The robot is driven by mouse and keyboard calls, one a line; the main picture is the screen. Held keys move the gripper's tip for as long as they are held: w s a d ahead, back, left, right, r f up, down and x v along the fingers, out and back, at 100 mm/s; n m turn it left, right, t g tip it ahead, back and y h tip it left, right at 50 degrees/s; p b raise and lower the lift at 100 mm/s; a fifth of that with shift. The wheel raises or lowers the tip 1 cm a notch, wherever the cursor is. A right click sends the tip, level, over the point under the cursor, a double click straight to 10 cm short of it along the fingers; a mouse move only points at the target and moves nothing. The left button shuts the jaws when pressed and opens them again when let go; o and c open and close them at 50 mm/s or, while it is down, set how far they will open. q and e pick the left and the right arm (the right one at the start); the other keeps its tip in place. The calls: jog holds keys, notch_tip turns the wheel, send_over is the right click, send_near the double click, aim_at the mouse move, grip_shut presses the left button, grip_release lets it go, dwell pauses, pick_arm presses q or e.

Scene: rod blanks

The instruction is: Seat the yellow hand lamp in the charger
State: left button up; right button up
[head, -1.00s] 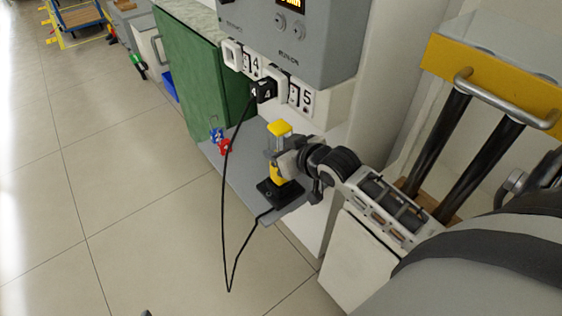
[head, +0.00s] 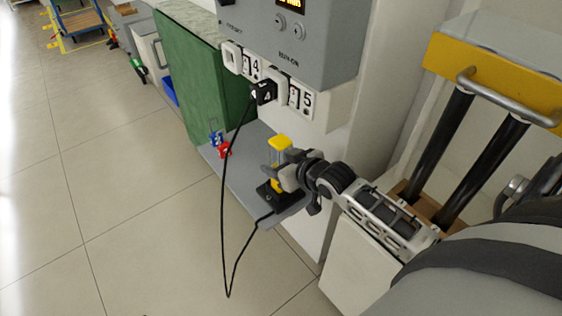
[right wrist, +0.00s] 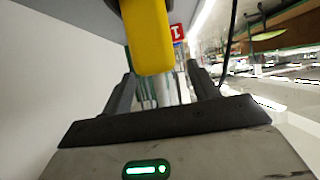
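The yellow hand lamp (head: 280,142) stands about upright at the black charger (head: 268,194) on the grey shelf. It has a yellow cap, a clear middle and a yellow lower part. My right gripper (head: 275,174) is around the lamp's middle, with its fingers either side. In the right wrist view the lamp's yellow part (right wrist: 150,38) hangs into the picture from above, and the fingers (right wrist: 165,92) look spread with gaps beside the lamp. The lamp's foot is partly hidden by the gripper, so how deep it sits is hard to see. My left gripper is out of view.
A black cable (head: 224,200) loops from the plug (head: 263,92) down past the shelf (head: 236,180) to the charger. Small blue and red items (head: 224,149) are at the shelf's back left. A green cabinet (head: 190,75) stands behind. The floor at left is clear.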

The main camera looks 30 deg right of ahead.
jog(key=shift+s+r, duration=0.15)
jog(key=shift+r, duration=0.05)
jog(key=a+p+v, duration=0.1)
jog(key=p+v, duration=0.1)
jog(key=v, duration=0.9)
pick_arm(q)
jog(key=p, duration=0.1)
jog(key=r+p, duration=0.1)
jog(key=p, duration=0.1)
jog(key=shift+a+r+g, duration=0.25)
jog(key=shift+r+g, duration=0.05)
pick_arm(e)
jog(key=s+a+f+y, duration=0.1)
jog(key=s+a, duration=0.3)
jog(key=a, duration=0.4)
jog(key=s+a+f+n+g+y, duration=0.1)
jog(key=s+a+f, duration=0.1)
jog(key=s+a, duration=0.2)
jog(key=a, duration=0.3)
jog(key=shift+a+f+y, duration=0.3)
jog(key=shift+a+f, duration=0.05)
jog(key=shift+a, duration=0.05)
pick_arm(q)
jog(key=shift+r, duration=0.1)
pick_arm(e)
jog(key=shift+s, duration=0.1)
